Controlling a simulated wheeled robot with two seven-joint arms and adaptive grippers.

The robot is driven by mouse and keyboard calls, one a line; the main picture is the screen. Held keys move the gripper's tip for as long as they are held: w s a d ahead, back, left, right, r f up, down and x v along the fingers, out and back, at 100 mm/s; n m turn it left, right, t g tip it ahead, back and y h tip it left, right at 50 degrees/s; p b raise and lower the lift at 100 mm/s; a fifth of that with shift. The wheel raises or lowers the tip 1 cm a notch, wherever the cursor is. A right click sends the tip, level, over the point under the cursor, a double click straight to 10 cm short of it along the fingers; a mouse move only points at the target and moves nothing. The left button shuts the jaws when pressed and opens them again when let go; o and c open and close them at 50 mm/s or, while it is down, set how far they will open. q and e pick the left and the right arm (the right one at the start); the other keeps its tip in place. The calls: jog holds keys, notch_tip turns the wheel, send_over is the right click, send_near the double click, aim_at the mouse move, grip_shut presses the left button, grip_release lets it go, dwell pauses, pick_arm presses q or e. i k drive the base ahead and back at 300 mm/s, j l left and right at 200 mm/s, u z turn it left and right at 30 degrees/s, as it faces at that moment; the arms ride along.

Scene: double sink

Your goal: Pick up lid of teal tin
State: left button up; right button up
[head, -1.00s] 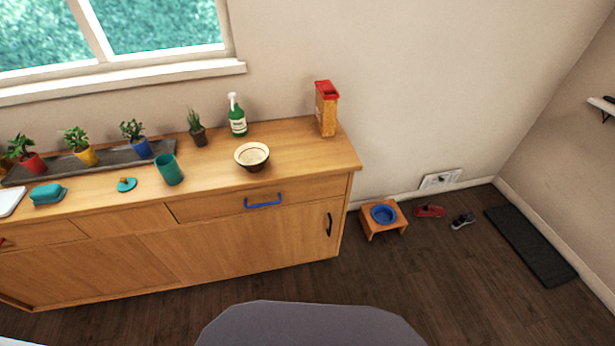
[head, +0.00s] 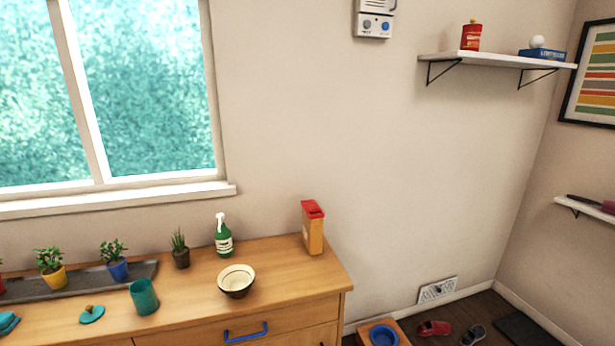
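The teal tin (head: 144,297) stands on the wooden cabinet top, open at its top. Its teal lid (head: 92,314), with a small brown knob, lies flat on the cabinet top just left of the tin, apart from it. Neither of my grippers shows in the head view.
A bowl (head: 236,281), a green spray bottle (head: 223,236) and an orange box with a red top (head: 313,228) stand right of the tin. Potted plants sit behind on a dark tray (head: 85,283). A blue handle (head: 246,333) is on the cabinet front.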

aim_at(91, 313)
jog(key=u, duration=1.25)
